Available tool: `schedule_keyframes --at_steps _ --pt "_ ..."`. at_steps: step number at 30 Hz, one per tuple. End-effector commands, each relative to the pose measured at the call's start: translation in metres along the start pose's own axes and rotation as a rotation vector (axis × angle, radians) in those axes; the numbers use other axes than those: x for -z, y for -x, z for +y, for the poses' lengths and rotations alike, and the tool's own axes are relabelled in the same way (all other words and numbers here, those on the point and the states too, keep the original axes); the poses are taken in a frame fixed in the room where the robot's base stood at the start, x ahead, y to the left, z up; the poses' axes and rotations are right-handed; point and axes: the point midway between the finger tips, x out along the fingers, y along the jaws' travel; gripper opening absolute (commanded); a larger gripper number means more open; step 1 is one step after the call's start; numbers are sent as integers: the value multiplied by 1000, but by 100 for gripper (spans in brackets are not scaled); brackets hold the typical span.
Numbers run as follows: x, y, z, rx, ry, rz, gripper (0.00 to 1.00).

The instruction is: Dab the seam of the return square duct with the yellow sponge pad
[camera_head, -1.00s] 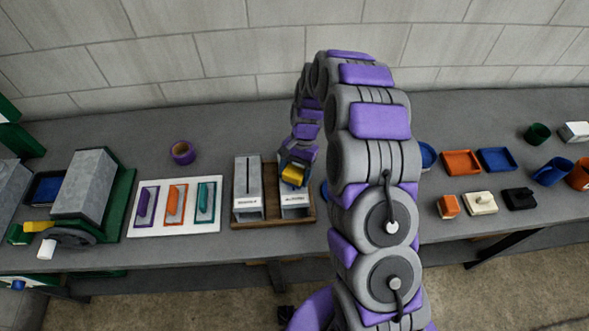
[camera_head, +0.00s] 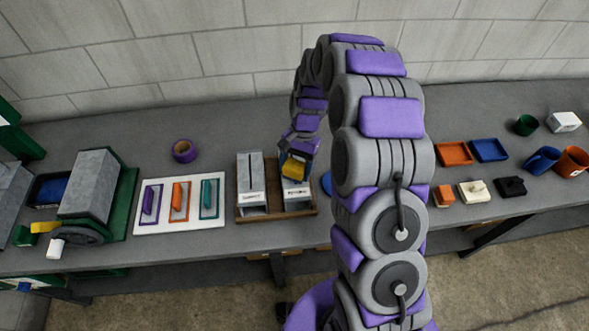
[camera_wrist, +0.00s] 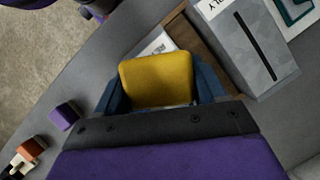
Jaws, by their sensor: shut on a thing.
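My gripper (camera_wrist: 160,88) is shut on the yellow sponge pad (camera_wrist: 157,78), which sits between its blue fingers. In the head view the sponge pad (camera_head: 293,168) is over the return square duct (camera_head: 297,196), the right one of two grey ducts on a wooden tray (camera_head: 277,213). The sponge and gripper cover most of this duct's top, so its seam is hidden. I cannot tell whether the sponge touches it. In the wrist view a white label on the return duct (camera_wrist: 157,45) shows beyond the sponge. The supply duct (camera_head: 251,180), with a dark slit on top, stands just left.
A white board (camera_head: 180,207) with purple, orange and teal tools lies to the left, with a purple tape roll (camera_head: 184,151) behind. A grey and green machine (camera_head: 90,190) stands further left. Pads, trays and mugs (camera_head: 542,160) are right of my arm. The block wall is behind.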

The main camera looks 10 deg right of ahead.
Motion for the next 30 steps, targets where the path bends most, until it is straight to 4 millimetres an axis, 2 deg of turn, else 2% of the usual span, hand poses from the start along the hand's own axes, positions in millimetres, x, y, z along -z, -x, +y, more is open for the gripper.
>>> schedule_keyframes --at_steps 3,8,30 --pt "-4 12 3 2 0 1 46" --pt "-6 20 7 3 1 0 46" --pt "-8 19 5 0 1 0 46"
